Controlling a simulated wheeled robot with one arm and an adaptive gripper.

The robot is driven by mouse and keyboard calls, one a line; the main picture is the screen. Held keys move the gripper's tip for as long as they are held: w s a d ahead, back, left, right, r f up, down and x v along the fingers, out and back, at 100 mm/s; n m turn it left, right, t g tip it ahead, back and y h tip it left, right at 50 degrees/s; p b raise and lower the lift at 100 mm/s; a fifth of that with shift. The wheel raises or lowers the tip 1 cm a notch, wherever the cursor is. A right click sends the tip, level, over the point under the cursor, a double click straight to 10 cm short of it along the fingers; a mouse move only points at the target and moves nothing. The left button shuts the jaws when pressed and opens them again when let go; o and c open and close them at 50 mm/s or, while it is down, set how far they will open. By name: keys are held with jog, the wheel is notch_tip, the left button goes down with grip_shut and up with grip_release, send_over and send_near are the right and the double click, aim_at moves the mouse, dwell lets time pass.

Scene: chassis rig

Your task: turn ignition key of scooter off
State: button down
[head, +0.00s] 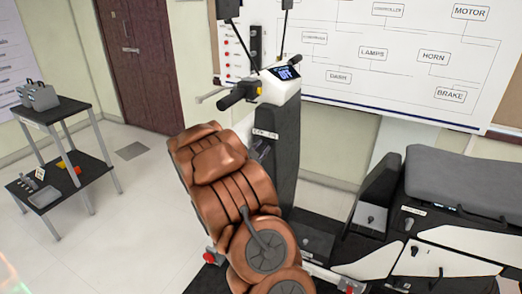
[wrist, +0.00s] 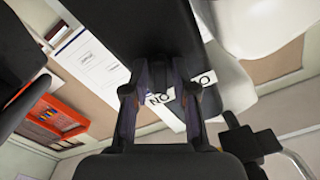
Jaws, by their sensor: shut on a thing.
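The scooter's dark front column (head: 279,150) stands upright past my arm in the head view. Its small lit display (head: 286,73) seems to read OFF. A white ignition label (head: 265,133) sits on the column; in the wrist view the label (wrist: 160,98) shows upside down, partly covered by my fingers. My gripper (wrist: 160,76) is at the column beside this label, its two fingers closed in on the ignition key. The key itself is hidden between the fingertips, so its angle cannot be told. In the head view my arm hides most of the gripper.
The handlebar grip (head: 232,98) and brake lever stick out left above the gripper. The grey seat (head: 462,185) and body are at right. A wiring board (head: 400,60) hangs behind. A black shelf table (head: 60,130) stands left, with clear floor before it.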

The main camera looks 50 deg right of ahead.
jog(key=n+p, duration=0.2)
jog(key=n, duration=0.3)
jog(key=shift+n, duration=0.4)
dwell(0.3)
jog(key=c, duration=1.2)
grip_release()
jog(key=shift+o, duration=0.2)
jog(key=v, duration=1.2)
